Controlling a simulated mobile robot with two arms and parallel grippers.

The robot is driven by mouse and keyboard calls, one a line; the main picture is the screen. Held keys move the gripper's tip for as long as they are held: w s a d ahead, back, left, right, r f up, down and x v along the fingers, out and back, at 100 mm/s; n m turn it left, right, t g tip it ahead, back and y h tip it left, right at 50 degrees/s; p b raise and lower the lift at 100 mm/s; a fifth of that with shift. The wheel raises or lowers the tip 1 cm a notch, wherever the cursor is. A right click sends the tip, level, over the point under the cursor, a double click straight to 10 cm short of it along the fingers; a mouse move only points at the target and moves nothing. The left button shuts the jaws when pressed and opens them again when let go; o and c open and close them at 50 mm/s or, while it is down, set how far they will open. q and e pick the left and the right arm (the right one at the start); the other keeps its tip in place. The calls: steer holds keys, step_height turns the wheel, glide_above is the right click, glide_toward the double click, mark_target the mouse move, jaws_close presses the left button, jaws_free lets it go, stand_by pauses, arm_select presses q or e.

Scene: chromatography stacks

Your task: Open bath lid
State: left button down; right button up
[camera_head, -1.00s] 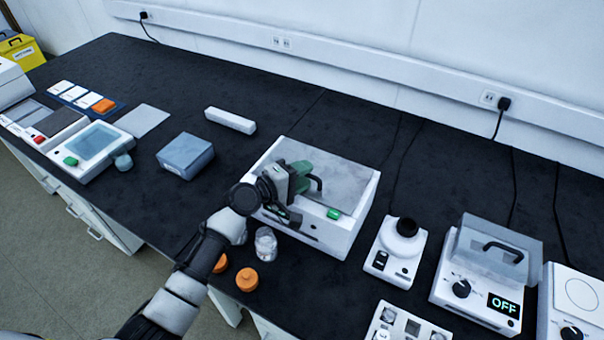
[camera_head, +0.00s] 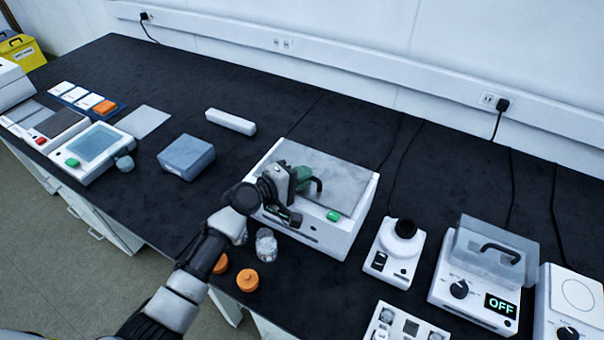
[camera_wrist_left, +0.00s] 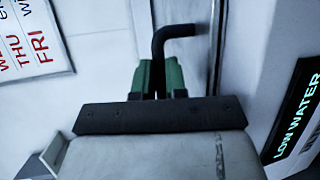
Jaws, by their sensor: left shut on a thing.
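The bath (camera_head: 340,240) is a white box near the middle of the dark bench, with a flat grey lid (camera_head: 345,170) on top. A black bent handle (camera_head: 318,186) stands on the lid; it also shows in the left wrist view (camera_wrist_left: 178,31). My left gripper (camera_head: 303,178) comes in from the front left over the lid. Its green fingertips (camera_wrist_left: 160,78) are shut on the handle, whose lower part they hide. The lid looks level; I cannot tell whether it has risen at all. My right gripper is not in view.
A clear glass jar (camera_head: 266,245) and orange caps (camera_head: 247,280) stand close under my left arm. A white device with a black knob (camera_head: 405,229) and one reading OFF (camera_head: 473,297) are on the right. A dark display reading LOW WATER (camera_wrist_left: 296,118) shows in the wrist view.

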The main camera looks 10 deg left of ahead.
arm_select(q)
steer(key=shift+w+r+p, duration=0.1)
steer(key=shift+r+p, duration=0.5)
steer(key=shift+p, duration=0.05)
steer(key=shift+g+y, duration=0.5)
steer(key=r+p, duration=0.1)
steer(key=p, duration=0.1)
steer(key=w+r+p, duration=0.1)
steer(key=p, duration=0.1)
steer(key=r+p, duration=0.2)
steer(key=shift+w+d+p, duration=0.25)
steer(key=shift+d+p, duration=0.1)
steer(key=shift+p, duration=0.05)
steer(key=shift+w+d+r+n+g+y+p, duration=0.45)
steer(key=shift+w+g+p, duration=0.3)
steer(key=shift+p, duration=1.1)
steer(key=shift+w+d+r+n+g+y+p, duration=0.2)
steer(key=shift+w+r+g+y+p, duration=0.4)
steer(key=shift+p, duration=1.25)
steer(key=shift+w, duration=0.1)
steer(key=shift+a, duration=0.1)
steer(key=c, duration=1.2)
jaws_free()
steer(key=shift+f, duration=0.1)
steer(key=shift+o, duration=0.2)
steer(key=b+v, duration=0.1)
steer(key=v, duration=1)
